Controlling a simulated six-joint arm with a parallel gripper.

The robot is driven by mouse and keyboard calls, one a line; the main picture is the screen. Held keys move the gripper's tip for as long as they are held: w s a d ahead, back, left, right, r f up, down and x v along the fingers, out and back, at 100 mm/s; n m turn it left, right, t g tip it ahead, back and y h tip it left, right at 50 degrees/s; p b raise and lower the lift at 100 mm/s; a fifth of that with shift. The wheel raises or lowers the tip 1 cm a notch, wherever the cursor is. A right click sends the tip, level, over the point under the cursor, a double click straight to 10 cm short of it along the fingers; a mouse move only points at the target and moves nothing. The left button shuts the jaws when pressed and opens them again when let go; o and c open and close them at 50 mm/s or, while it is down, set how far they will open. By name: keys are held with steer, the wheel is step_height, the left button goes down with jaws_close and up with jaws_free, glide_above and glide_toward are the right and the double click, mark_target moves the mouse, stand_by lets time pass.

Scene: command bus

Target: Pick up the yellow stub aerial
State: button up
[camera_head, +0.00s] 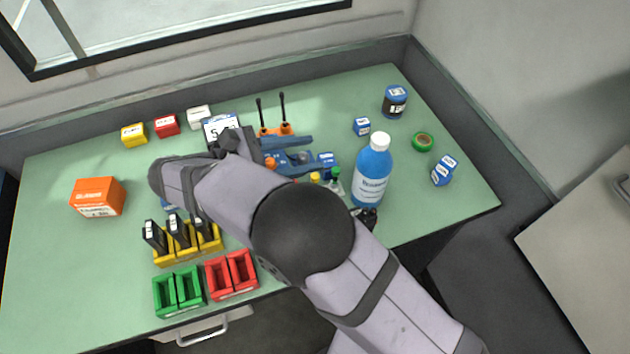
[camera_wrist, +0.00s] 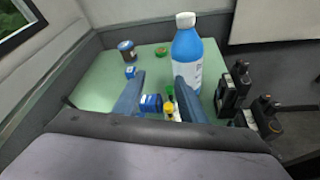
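The yellow stub aerial (camera_head: 315,177) is a small yellow-topped piece beside a green-topped one (camera_head: 336,172), left of the blue bottle. It also shows in the wrist view (camera_wrist: 169,107), with the green one (camera_wrist: 170,90) just beyond it. My gripper (camera_head: 315,155) has blue fingers pointing right across the table. In the wrist view the fingers (camera_wrist: 160,84) are spread, with nothing held between them. The yellow aerial appears between them, nearer the right finger. My arm hides part of the area around it.
A tall blue bottle (camera_head: 372,172) stands close right of the aerials. A small blue item (camera_head: 326,158) lies by the fingertips. Two black antennas on orange bases (camera_head: 284,127) stand behind my gripper. Yellow (camera_head: 163,258), green (camera_head: 165,300) and red bins (camera_head: 219,285) line the front left.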

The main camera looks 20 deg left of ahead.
steer(key=shift+s+a+f+p, duration=0.15)
steer(key=shift+s+f+p, duration=0.15)
steer(key=shift+f, duration=0.9)
steer(key=shift+s+a+f+p, duration=0.15)
steer(key=shift+s+f, duration=0.25)
steer(key=shift+f, duration=0.85)
steer(key=shift+s+a+f+p, duration=0.1)
steer(key=shift+s+f+p, duration=0.25)
steer(key=shift+f, duration=0.85)
steer(key=shift+w, duration=0.1)
steer(key=shift+p+x, duration=0.75)
steer(key=shift+x, duration=1.7)
steer(key=shift+c, duration=0.7)
jaws_close()
